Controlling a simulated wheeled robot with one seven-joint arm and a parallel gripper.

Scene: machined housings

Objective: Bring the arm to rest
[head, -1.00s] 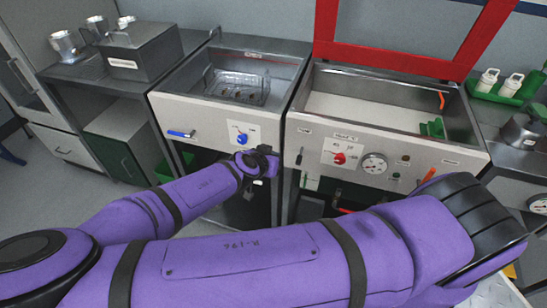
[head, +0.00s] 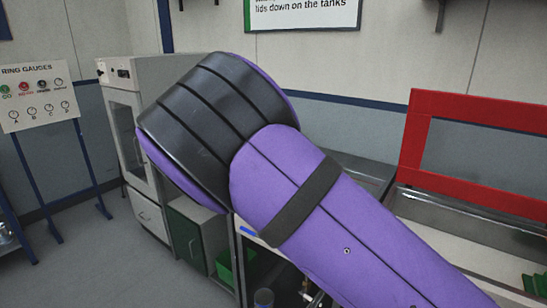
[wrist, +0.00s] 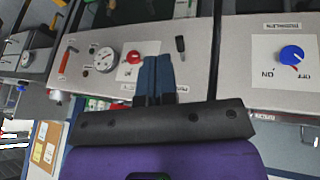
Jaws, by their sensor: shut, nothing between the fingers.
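My purple arm fills the middle of the head view, with a black-ribbed joint raised at upper left of it. My gripper (wrist: 156,76) shows in the wrist view as two blue fingers side by side, closed together and empty. It points toward the pale front panel of the tanks (wrist: 215,60), which appears upside down there. I cannot tell whether it touches the panel. In the head view I cannot make out the gripper; the arm hides much of the tank fronts.
In the wrist view, the panel carries a red knob (wrist: 133,57), a dial gauge (wrist: 105,59) and a blue knob (wrist: 291,55). In the head view, a red-framed lid (head: 414,140) stands raised at right. A grey cabinet (head: 120,72) and a gauge board (head: 38,97) stand at left, with open floor before them.

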